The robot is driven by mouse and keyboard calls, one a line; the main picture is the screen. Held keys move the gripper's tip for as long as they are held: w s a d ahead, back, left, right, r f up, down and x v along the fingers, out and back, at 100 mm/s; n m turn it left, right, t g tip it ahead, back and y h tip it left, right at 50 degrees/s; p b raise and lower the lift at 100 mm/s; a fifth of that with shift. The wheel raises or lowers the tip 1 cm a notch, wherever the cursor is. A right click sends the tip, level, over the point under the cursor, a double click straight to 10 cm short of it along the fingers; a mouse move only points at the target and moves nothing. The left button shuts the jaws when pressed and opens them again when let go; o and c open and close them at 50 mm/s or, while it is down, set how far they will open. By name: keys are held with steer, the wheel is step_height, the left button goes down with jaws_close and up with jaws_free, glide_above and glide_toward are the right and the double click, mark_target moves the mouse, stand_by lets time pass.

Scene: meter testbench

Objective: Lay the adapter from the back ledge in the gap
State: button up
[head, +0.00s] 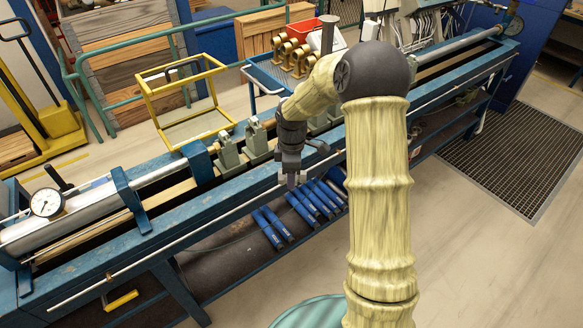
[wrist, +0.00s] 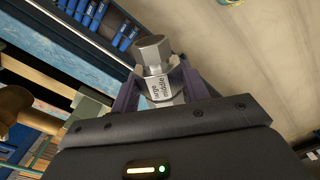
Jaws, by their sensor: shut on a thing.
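My gripper (head: 291,180) hangs pointing down at the front edge of the blue test bench (head: 215,190) in the head view. In the wrist view my gripper (wrist: 157,80) is shut on the adapter (wrist: 152,52), a grey metal piece with a hexagonal end and a white label whose lettering seems to include "middle". The adapter is too small to make out clearly in the head view. Grey-green supports (head: 230,152) stand on the bench to the left of my gripper. My arm hides part of the bench, and I cannot clearly make out the gap or the back ledge.
A dial gauge (head: 46,203) and silver pipe sit at the bench's left end. A yellow frame (head: 183,100) stands behind the bench, beside a blue trolley (head: 265,75) with brass fittings. Several blue tools (head: 305,205) lie on the lower shelf. Open floor lies in front.

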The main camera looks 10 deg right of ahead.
step_height(320, 180, down, 16)
steer(key=s+m+b, duration=0.1)
steer(key=m+b, duration=0.1)
steer(key=m, duration=1.3)
steer(key=shift+s+d+r+b, duration=0.25)
steer(key=shift+s+d+b, duration=0.05)
steer(key=shift+d+b, duration=0.05)
